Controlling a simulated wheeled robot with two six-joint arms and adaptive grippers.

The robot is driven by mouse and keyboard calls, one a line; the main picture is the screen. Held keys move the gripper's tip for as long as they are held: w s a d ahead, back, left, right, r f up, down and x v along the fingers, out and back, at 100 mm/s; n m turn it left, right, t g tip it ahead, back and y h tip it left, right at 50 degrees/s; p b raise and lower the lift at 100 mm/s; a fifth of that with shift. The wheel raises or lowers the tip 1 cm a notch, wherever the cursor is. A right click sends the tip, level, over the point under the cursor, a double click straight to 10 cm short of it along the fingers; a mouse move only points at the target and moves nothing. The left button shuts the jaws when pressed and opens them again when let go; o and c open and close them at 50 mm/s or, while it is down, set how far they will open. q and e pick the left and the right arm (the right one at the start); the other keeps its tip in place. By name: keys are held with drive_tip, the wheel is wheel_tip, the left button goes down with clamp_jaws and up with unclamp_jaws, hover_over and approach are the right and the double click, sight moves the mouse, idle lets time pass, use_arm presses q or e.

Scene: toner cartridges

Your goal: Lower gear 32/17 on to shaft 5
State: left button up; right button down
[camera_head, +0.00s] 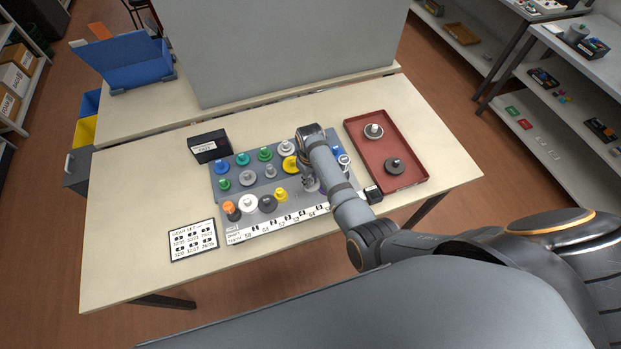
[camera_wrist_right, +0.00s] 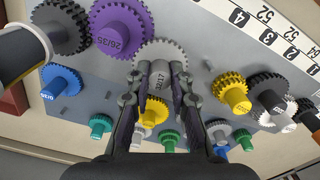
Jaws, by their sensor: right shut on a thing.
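Gear 32/17 (camera_wrist_right: 160,50) is a light grey toothed wheel with a marked hub in the right wrist view. My right gripper (camera_wrist_right: 157,88) is shut on its hub, with one finger on each side. In the head view my right gripper (camera_head: 311,180) is over the right half of the grey gear board (camera_head: 243,176), and the arm hides much of what is under it. Shaft 5 cannot be made out; the gear and gripper cover the area below. Whether the gear touches the board cannot be told. My left gripper is not in view.
A purple gear 26/35 (camera_wrist_right: 116,30) stands close beside the held gear, with a dark gear (camera_wrist_right: 62,26) beyond it. A yellow gear (camera_wrist_right: 230,92) stands to the right. A red tray (camera_head: 374,151) with two grey gears lies right of the board. A black box (camera_head: 209,147) stands behind left.

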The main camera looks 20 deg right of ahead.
drive_tip(key=c, duration=1.1)
unclamp_jaws()
drive_tip(key=shift+r, duration=0.15)
wheel_tip(320, 180, up, 7)
drive_tip(key=shift+r, duration=0.1)
